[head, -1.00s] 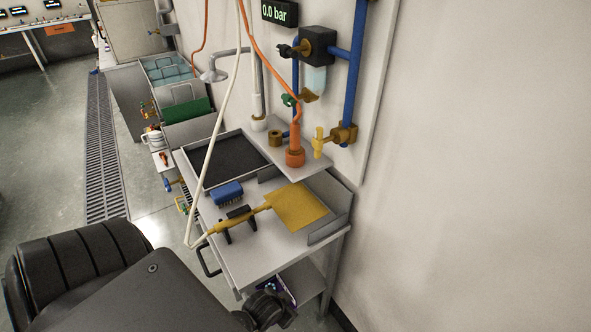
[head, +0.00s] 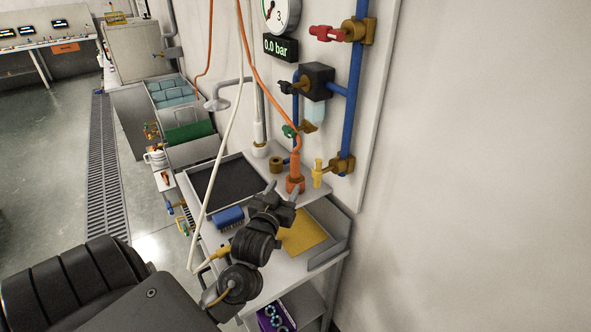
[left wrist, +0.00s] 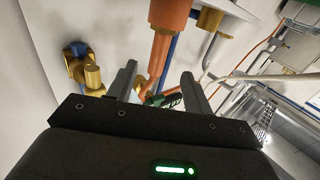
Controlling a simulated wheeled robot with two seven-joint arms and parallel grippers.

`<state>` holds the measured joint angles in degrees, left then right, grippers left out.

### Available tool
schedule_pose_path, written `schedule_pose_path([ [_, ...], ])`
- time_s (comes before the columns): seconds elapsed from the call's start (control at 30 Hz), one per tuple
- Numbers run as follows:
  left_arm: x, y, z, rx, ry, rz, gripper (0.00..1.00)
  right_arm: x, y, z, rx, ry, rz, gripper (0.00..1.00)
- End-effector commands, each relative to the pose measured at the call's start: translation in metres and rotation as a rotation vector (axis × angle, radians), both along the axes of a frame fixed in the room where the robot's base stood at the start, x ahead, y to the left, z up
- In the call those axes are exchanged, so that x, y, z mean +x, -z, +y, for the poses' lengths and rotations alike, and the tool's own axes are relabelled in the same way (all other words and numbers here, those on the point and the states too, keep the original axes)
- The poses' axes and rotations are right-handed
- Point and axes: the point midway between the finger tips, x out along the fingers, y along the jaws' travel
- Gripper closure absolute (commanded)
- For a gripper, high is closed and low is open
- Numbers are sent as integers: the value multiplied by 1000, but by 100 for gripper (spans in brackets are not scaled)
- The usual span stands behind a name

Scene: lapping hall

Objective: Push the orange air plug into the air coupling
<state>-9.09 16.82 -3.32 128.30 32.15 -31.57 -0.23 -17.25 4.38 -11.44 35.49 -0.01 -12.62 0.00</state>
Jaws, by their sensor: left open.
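The orange air plug (head: 294,177) stands upright at the bench's rear ledge, its orange hose running up. A brass ring-shaped fitting (head: 276,165), perhaps the air coupling, is just left of it; I cannot tell for sure. My left gripper (head: 283,191) is open and empty, just in front of and below the plug. In the left wrist view the orange plug (left wrist: 168,22) comes down from the top edge, and its narrow part shows between the two open fingers (left wrist: 158,72); it looks a little beyond them. My right gripper is not in view.
The gauge display (head: 280,48) reads 0.0 bar. A black-lined tray (head: 218,187), a blue brush-like block (head: 229,217) and a yellow pad (head: 300,236) lie on the bench.

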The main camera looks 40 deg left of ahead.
Motion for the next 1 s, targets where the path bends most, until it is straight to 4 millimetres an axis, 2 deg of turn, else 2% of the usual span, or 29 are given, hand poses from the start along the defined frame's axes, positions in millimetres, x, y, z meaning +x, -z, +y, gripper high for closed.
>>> schedule_pose_path([
  [0.3,42,-1,16,2,2,3,49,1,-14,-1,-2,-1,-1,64],
  [0.63,55,1,22,1,2,6,49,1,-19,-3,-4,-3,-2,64],
  [0.83,79,4,33,3,1,7,49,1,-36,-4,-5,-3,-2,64],
  [1.0,96,7,38,-1,3,5,49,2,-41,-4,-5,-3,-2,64],
])
